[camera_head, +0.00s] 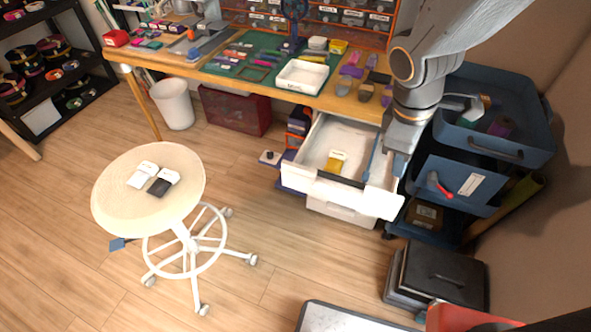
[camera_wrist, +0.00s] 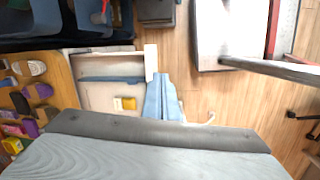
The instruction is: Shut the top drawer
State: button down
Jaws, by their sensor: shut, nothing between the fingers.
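The white top drawer (camera_head: 327,189) stands pulled out from under the workbench, its inside open to view. It holds a small yellow-and-white item (camera_head: 336,162) and a long blue strip. In the wrist view the drawer's front panel (camera_wrist: 151,60) runs beside my fingers, with the yellow item (camera_wrist: 125,103) inside. My gripper (camera_head: 396,172) points down at the drawer's right front corner and hides part of it. In the wrist view my gripper (camera_wrist: 161,80) is shut and empty, its tips by the front panel. I cannot tell whether they touch it.
A blue bin cart (camera_head: 470,175) stands close on the right of the drawer. A round stool (camera_head: 150,205) is at left, and a dark box (camera_head: 440,275) lies on the floor at lower right. The floor in front of the drawer is clear.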

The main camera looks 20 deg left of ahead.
jog(key=a+f+n+t+b, duration=0.15)
jog(key=a+f+n, duration=0.25)
jog(key=a+n, duration=0.85)
jog(key=n+t+y+b, duration=0.1)
jog(key=n, duration=0.7)
send_near(294, 170)
jog(key=s+d+r, duration=0.1)
jog(key=s+r, duration=0.2)
jog(key=s, duration=0.4)
jog(key=shift+m, duration=0.25)
jog(key=w+f, duration=0.2)
jog(key=f, duration=0.1)
jog(key=w+f+b, duration=0.1)
jog(key=w+f, duration=0.1)
jog(key=f, duration=0.1)
jog(key=w+f, duration=0.3)
jog(key=shift+d+b, duration=0.2)
jog(key=shift+b, duration=0.1)
jog(key=shift+w, duration=0.45)
